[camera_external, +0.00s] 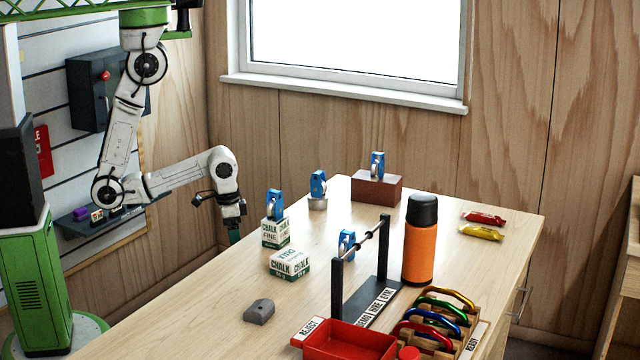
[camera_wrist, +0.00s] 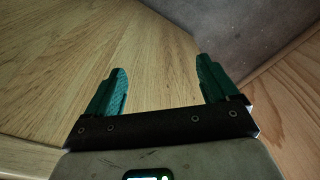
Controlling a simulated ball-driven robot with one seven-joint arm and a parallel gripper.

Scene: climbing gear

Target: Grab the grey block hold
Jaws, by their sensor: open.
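The grey block hold (camera_external: 259,311) is a small grey wedge-like block. It lies on the wooden table near its front left edge in the external view, clear of other objects. My gripper (camera_external: 234,236) is at the table's left edge, farther back than the hold and apart from it. In the wrist view my gripper (camera_wrist: 162,88) has its two teal fingers spread, with nothing between them. The hold does not show in the wrist view.
A black rack (camera_external: 366,290), an orange bottle (camera_external: 420,245), a red tray (camera_external: 345,340) and coloured carabiners (camera_external: 440,318) are to the right. The table around the hold is bare.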

